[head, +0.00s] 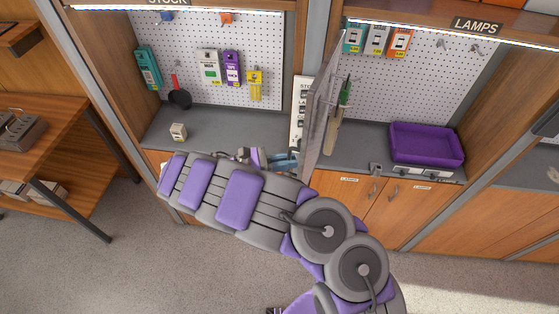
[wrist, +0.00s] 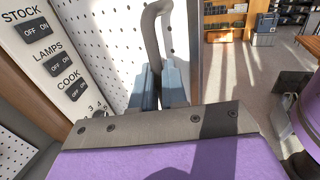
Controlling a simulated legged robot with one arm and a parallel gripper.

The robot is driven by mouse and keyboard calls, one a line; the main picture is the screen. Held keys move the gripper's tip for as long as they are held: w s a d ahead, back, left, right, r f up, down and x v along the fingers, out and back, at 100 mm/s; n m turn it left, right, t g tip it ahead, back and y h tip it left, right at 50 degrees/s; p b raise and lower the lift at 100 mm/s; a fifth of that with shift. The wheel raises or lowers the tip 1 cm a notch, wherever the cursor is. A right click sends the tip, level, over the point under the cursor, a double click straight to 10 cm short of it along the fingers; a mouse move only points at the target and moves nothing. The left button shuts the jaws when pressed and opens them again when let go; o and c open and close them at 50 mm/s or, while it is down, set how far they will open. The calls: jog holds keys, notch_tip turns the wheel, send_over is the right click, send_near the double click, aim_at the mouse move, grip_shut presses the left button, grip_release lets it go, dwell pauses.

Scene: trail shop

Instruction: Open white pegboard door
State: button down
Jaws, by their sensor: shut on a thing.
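The white pegboard door (head: 322,95) stands nearly edge-on between the stock and lamps bays in the head view, jutting out from the cabinet. In the wrist view its perforated white face (wrist: 105,35) fills the upper middle, with a grey bar handle (wrist: 152,28) on it. My gripper (wrist: 161,88) has its two blue-grey fingers closed around the lower part of the handle. In the head view my gripper (head: 286,160) is at the door's lower left, and my arm partly hides it. The handle cannot be made out there.
A switch panel (head: 299,110) is on the post left of the door; it also shows in the wrist view (wrist: 45,50). The lamps bay holds a purple tray (head: 426,145) on its counter. Packaged goods hang in the stock bay. Open floor (head: 120,260) lies in front.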

jog(key=shift+w+d+r, duration=0.1)
jog(key=shift+w+r, duration=0.05)
jog(key=c, duration=1.6)
grip_release()
jog(key=shift+o, duration=1.4)
jog(key=shift+w+d, duration=0.15)
jog(key=shift+w, duration=0.1)
jog(key=shift+a+f, duration=0.2)
jog(key=shift+a, duration=0.15)
